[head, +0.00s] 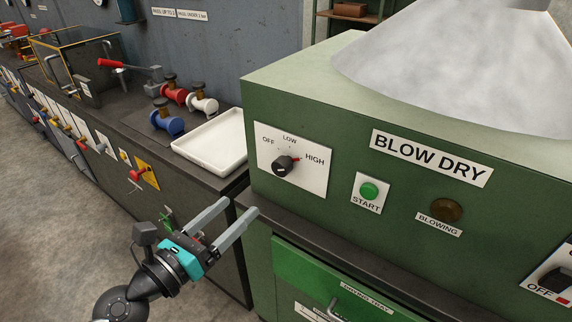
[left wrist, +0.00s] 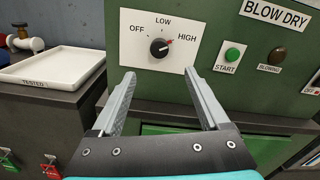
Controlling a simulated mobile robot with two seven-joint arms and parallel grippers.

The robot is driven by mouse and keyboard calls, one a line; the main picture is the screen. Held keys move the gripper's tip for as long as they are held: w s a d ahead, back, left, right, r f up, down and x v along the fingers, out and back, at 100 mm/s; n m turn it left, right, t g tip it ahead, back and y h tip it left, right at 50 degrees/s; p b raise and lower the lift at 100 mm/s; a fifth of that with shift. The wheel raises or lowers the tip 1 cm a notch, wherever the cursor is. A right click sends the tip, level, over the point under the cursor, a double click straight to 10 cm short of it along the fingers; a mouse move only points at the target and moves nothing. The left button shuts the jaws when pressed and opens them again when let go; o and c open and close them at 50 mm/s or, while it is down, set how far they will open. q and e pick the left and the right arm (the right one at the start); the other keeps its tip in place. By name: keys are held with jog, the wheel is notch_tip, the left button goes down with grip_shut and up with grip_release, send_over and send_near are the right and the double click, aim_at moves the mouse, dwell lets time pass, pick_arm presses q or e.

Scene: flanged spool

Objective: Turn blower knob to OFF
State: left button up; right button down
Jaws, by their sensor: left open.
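The blower knob (head: 284,166) is a black round knob on a white plate (head: 312,183) marked OFF, LOW and HIGH, on the front of the green BLOW DRY machine (head: 350,130). Its red pointer mark is toward HIGH. The knob also shows in the left wrist view (left wrist: 159,48), ahead of the fingertips and between them. My left gripper (head: 240,208) is open and empty, below and left of the knob, apart from it. Its two grey fingers (left wrist: 162,82) show in the left wrist view. My right gripper is not in view.
A green START button (head: 369,191) and a brown BLOWING lamp (head: 446,211) are right of the knob. A white tray (head: 213,168) and several coloured spools (head: 167,120) stand on the dark bench at left. A drawer (head: 335,275) with a handle is below.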

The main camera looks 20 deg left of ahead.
aim_at(278, 170)
pick_arm(q)
jog(key=p+x, duration=0.4)
jog(key=x, duration=0.9)
jog(key=shift+w, duration=0.1)
jog(key=shift+x, duration=0.8)
jog(key=shift+f, duration=0.1)
jog(key=shift+c, duration=0.2)
grip_shut()
